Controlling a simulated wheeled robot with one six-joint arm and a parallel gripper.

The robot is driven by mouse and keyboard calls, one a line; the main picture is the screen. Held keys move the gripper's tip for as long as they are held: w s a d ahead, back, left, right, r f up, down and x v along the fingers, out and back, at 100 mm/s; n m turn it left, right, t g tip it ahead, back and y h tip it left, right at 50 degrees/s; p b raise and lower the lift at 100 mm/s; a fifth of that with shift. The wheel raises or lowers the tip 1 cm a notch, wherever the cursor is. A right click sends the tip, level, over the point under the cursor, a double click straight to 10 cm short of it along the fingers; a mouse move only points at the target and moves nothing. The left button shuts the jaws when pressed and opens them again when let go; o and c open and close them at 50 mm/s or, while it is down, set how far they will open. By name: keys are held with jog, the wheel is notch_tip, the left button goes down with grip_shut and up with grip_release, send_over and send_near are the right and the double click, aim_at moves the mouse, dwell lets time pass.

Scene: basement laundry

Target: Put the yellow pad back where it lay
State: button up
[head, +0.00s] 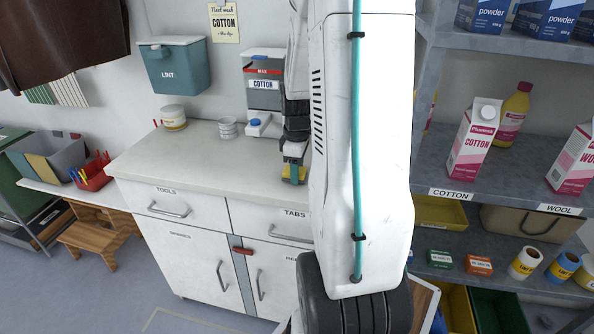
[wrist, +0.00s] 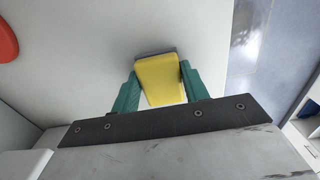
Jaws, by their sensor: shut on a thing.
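The yellow pad (wrist: 160,82) has a dark grey layer along its far edge. It sits between the green fingers of my gripper (wrist: 157,88), which are shut on its two sides in the wrist view. In the head view, the pad (head: 296,173) shows small at the end of my gripper (head: 293,168), over the right part of the white counter (head: 190,150). I cannot tell whether the pad touches the countertop. My arm hides the counter's right end.
A dispenser labelled cotton (head: 263,97) stands just behind my gripper. Stacked white cups (head: 228,128) and a lidded jar (head: 173,118) stand further left. Between them and the front edge, the counter is clear. Shelves with cartons (head: 472,140) stand at right.

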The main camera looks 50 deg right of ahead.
jog(key=shift+f, duration=0.2)
jog(key=shift+f, duration=0.1)
jog(key=shift+f, duration=0.1)
jog(key=o, duration=1)
jog(key=shift+c, duration=0.2)
